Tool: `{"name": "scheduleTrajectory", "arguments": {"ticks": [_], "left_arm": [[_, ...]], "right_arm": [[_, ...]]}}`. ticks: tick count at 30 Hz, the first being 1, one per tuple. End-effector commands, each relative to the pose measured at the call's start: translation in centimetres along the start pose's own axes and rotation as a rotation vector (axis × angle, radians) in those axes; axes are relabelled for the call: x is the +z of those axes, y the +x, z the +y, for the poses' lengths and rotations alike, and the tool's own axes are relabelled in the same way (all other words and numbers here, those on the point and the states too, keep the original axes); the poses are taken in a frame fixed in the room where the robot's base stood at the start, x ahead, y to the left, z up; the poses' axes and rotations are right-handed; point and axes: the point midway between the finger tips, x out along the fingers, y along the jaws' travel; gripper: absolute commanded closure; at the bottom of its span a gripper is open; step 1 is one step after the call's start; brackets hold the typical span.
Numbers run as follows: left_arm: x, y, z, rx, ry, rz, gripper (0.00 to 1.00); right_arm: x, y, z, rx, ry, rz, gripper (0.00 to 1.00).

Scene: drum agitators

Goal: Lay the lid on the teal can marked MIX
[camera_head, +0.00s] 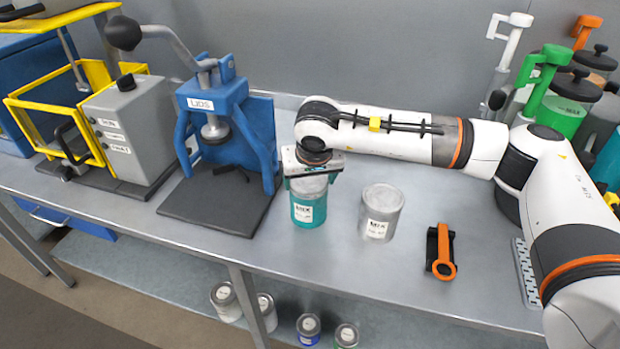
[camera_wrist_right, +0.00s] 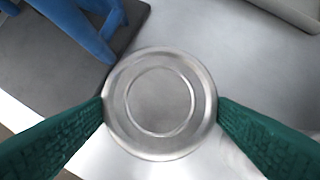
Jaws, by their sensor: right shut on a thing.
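The teal can (camera_head: 308,209) with a white MIX label stands upright on the steel bench, just right of the blue press. My right gripper (camera_head: 312,180) is directly above it, pointing down. In the right wrist view, my right gripper's green fingers (camera_wrist_right: 160,112) are shut on the round metal lid (camera_wrist_right: 160,103), one on each side of its rim. The lid hides the can below in that view. In the head view the lid sits at the can's top; I cannot tell whether it touches the rim. My left gripper is not in view.
A grey can (camera_head: 381,212) with a label stands close to the right. The blue LIDS press (camera_head: 228,130) on its dark base (camera_head: 217,205) is close to the left. An orange and black tool (camera_head: 440,252) lies further right. Several cans stand on the lower shelf.

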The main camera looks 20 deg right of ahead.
Motion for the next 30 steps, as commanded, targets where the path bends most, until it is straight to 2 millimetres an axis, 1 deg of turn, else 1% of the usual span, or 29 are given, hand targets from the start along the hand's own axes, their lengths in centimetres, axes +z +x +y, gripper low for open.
{"name": "scheduleTrajectory", "arguments": {"ticks": [9,10,13,14,25,30], "left_arm": [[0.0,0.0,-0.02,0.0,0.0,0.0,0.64],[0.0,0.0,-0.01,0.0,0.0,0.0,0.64],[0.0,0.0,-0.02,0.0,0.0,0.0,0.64],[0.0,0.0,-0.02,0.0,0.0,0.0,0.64],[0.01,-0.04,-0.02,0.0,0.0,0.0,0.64],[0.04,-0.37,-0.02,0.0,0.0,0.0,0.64]], "right_arm": [[0.02,-0.04,0.01,0.001,0.0,0.0,0.42],[0.02,-0.04,0.01,0.001,0.0,0.0,0.2],[0.02,-0.03,0.01,0.001,0.0,0.0,0.03],[0.02,-0.03,0.01,0.001,0.0,0.0,0.0],[0.04,-0.08,0.01,0.0,0.0,0.0,0.0],[0.31,-0.71,0.01,0.001,0.0,-0.001,0.0]]}}
